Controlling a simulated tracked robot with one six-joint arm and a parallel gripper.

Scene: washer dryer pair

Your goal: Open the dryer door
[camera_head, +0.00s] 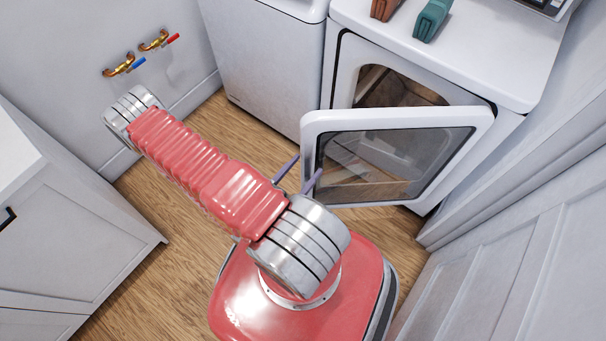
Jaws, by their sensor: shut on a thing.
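The white dryer (345,92) stands at the upper right. Its door (400,118), a white frame around a dark glass pane (395,165), stands partly open, swung out toward me. The door's right end is near the dryer's front right side, and its free edge is at the left. Part of the dryer's opening (392,85) shows above the door. My gripper (309,165) has two thin purple fingers, one on either side of the door's free left edge, shut on it. My red arm partly hides the gripper's base, and the exact contact is small in view.
The white washer (265,65) stands left of the dryer. A brown item (385,8) and a teal item (433,18) lie on the dryer top. A cabinet (75,220) is at left, and a white panelled surface (490,265) is close at right.

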